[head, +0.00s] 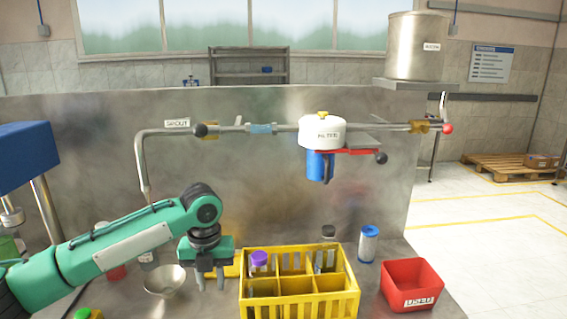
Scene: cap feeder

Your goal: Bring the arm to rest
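My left arm (125,245) is green and reaches in from the left. Its gripper (209,283) points down between a metal bowl (165,281) on its left and a yellow divided crate (300,307) on its right. The two fingers stand apart with nothing visible between them, and they look clear of the crate. My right gripper is not in view. Part of the counter behind the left arm is hidden.
The yellow crate holds a purple-capped item (259,259). A blue-and-white cylinder (369,245) and a red bin (411,284) stand to its right. Above, a pipe (270,128) carries a white filter housing (322,132). A blue machine (25,155) stands at the left.

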